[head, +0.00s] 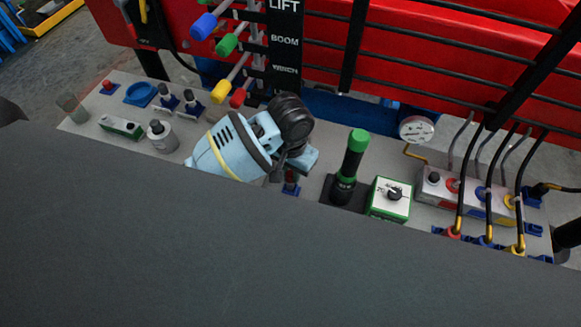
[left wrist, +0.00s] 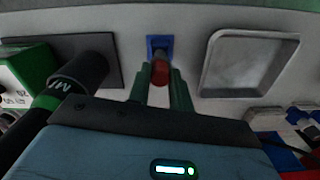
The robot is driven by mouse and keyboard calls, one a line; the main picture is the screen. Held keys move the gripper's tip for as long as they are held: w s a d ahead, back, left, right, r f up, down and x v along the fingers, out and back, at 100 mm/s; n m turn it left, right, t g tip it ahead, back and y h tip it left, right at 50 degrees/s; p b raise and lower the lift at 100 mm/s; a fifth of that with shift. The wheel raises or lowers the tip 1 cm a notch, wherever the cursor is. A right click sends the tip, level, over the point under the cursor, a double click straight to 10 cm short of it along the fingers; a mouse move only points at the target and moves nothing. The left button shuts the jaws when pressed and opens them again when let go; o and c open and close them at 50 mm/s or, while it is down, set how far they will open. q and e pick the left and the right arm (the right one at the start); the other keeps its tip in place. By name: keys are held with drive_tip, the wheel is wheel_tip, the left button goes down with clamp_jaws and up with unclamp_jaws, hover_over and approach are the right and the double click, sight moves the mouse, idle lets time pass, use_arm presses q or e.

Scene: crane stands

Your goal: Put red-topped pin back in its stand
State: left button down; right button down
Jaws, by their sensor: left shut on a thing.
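The red-topped pin (left wrist: 160,72) is between the green fingers of my left gripper (left wrist: 160,88) in the left wrist view. The gripper is shut on its red top. The pin's lower end points at its small blue stand (left wrist: 159,44) on the grey panel. I cannot tell how deep the pin is in the stand. In the head view, my left gripper (head: 291,170) points down over the panel, with the pin (head: 291,176) partly hidden under it and the blue stand (head: 290,190) just below. My right gripper is not in view.
A square grey tray (left wrist: 250,62) lies beside the stand in the wrist view. Levers with coloured knobs (head: 227,45) rise behind. A dark surface fills the foreground.

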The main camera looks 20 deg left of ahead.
use_arm(q)
drive_tip(key=shift+f, duration=1.2)
drive_tip(key=c, duration=1.2)
unclamp_jaws()
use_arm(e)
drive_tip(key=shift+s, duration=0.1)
use_arm(q)
drive_tip(key=shift+r, duration=0.15)
drive_tip(key=shift+w+r+p, duration=0.1)
drive_tip(key=shift+r+p, duration=0.4)
drive_tip(key=shift+r, duration=1.95)
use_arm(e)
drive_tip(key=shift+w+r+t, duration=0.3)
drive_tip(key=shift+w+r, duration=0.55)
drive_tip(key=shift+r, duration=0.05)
